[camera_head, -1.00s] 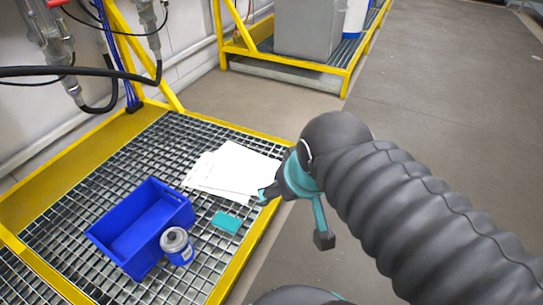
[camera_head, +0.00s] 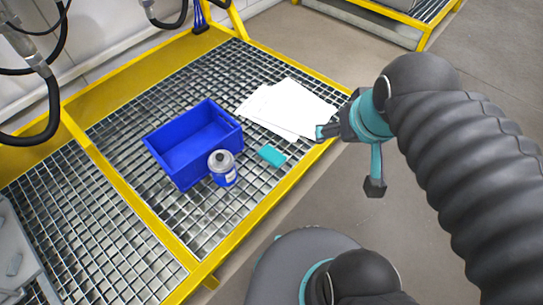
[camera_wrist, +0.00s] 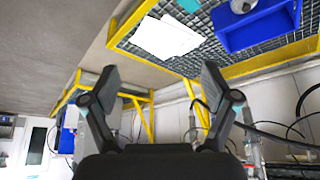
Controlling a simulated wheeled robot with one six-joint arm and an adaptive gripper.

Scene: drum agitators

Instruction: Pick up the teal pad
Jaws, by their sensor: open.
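The teal pad (camera_head: 272,156) lies flat on the metal grating, right of the blue-and-grey can and just below the white papers in the head view. In the wrist view a small teal patch of it (camera_wrist: 189,5) shows at the top edge, beside the papers. My gripper (camera_head: 322,132) is at the right edge of the grating, to the upper right of the pad and apart from it. In the wrist view my gripper (camera_wrist: 158,85) has its two fingers spread wide with nothing between them.
A blue bin (camera_head: 190,150) and a can (camera_head: 223,168) stand left of the pad. White papers (camera_head: 288,108) lie above it. A yellow frame (camera_head: 262,212) edges the grating (camera_head: 110,180). Hoses (camera_head: 50,110) hang at the upper left. The grating in front of the pad is clear.

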